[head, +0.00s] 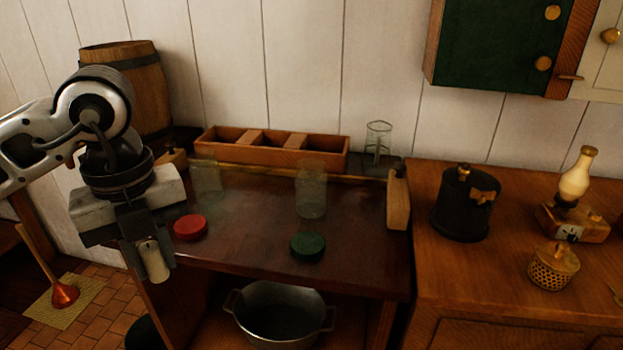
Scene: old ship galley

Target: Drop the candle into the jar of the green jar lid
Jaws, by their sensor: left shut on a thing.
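My left gripper (148,245) points down and is shut on the cream candle (154,263), which hangs off the left front edge of the dark table. The green jar lid (307,246) lies flat on the table near its front. A clear glass jar (311,190) stands upright behind the green lid. The red lid (190,227) lies to the right of my gripper, with another clear glass jar (206,179) behind it. Both jars look open and empty. My right gripper is not in view.
A wooden tray with compartments (221,149) sits at the back of the table (255,245). A tall glass (378,140) stands at the back right. A metal pot (280,315) is on the shelf below. A black canister (464,210) and lamp (575,180) stand on the right counter.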

